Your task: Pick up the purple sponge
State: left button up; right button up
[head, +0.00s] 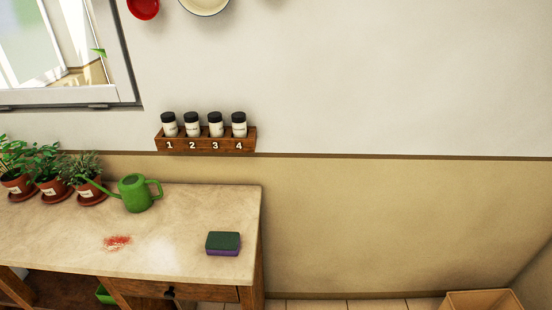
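The purple sponge (222,250) lies flat on the worktop near its right front corner. Its top layer is dark green and its lower layer is purple. Nothing touches it or covers it. Neither of my grippers shows in the head view.
The worktop (180,215) has a red stain (117,242) left of the sponge. A green watering can (137,194) and several potted plants (50,186) stand at its back left. A wooden rack (205,144) with jars hangs on the wall. A box (482,300) stands low at right.

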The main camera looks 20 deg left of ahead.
aim_at(222, 244)
jog(key=u, duration=1.25)
jog(key=j, duration=0.15)
jog(key=z, duration=0.05)
